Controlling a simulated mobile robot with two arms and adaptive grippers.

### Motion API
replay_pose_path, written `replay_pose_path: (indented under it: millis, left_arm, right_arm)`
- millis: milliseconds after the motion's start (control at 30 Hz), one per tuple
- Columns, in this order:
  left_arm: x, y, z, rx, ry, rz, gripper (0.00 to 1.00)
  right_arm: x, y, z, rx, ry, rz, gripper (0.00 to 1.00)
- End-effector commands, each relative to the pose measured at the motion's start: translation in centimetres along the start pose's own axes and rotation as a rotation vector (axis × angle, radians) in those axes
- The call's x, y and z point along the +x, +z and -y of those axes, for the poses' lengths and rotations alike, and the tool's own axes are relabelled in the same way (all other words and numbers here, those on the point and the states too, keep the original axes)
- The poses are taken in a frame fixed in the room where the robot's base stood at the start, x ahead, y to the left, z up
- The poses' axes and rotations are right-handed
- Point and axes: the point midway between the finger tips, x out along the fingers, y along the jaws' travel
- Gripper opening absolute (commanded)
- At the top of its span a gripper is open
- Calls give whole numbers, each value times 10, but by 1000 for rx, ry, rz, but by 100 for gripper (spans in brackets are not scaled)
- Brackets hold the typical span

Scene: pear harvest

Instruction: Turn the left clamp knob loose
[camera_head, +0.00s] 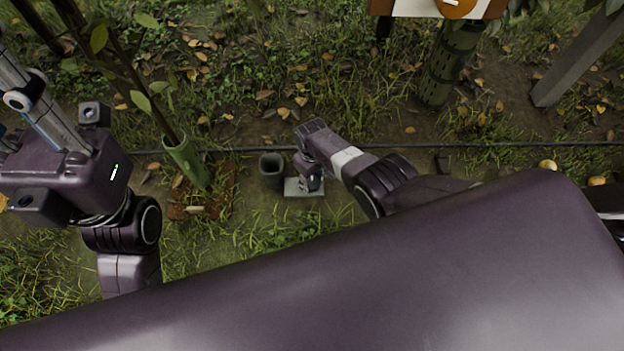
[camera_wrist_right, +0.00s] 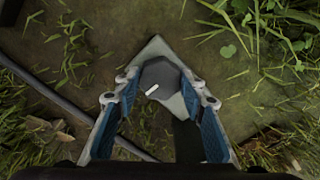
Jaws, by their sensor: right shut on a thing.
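A dark grey knob (camera_wrist_right: 160,73) with a short white mark stands on a pale plate (camera_wrist_right: 155,47) in the right wrist view. The mark points toward the lower left. My right gripper (camera_wrist_right: 161,92) has its two blue-padded fingers on either side of the knob and is shut on it. In the head view my right gripper (camera_head: 309,173) reaches down over the pale plate (camera_head: 303,191), and the knob is hidden there. Only one knob shows. My left arm is at the left of the head view; I cannot make out its fingertips.
A dark open pot (camera_head: 271,168) stands just left of the plate. A thin dark hose (camera_head: 470,144) runs across the ground. A young stem with a green guard (camera_head: 186,163) rises at left, and a grey post (camera_head: 580,65) at right.

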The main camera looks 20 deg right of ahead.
Motion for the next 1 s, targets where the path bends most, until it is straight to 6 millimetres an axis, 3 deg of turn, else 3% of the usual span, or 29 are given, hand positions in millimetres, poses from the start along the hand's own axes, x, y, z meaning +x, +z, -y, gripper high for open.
replay_pose_path:
  millis: [667, 700, 833, 1000]
  left_arm:
    - [0, 0, 0, 1, 2, -1, 30]
    - [0, 0, 0, 1, 2, -2, 30]
    - [0, 0, 0, 1, 2, -1, 30]
    - [0, 0, 0, 1, 2, -1, 30]
  right_arm:
    - [0, 0, 0, -57, 1, -1, 14]
    - [0, 0, 0, -57, 2, -1, 42]
    - [0, 0, 0, -56, 1, -1, 56]
    - [0, 0, 0, -55, 1, -1, 56]
